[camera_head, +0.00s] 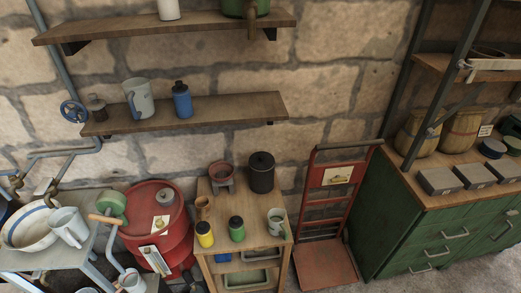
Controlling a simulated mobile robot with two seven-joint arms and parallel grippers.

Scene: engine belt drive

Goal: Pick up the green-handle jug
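A small pale jug (275,221) stands upright near the right front corner of the small wooden table (262,240). Its handle looks dark greenish, but it is too small to be sure. Another pale jug (138,99) with a blue handle stands on the lower wall shelf. A larger pale jug (68,226) is on the grey bench at the left; its handle color is unclear. Neither of my grippers is in view.
Yellow (205,234) and green (237,229) jars, a black canister (261,172) and a reddish pot (222,173) share the small table. A red drum (155,222) stands left of it, a red hand truck (325,262) right. A green cabinet (400,245) is farther right.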

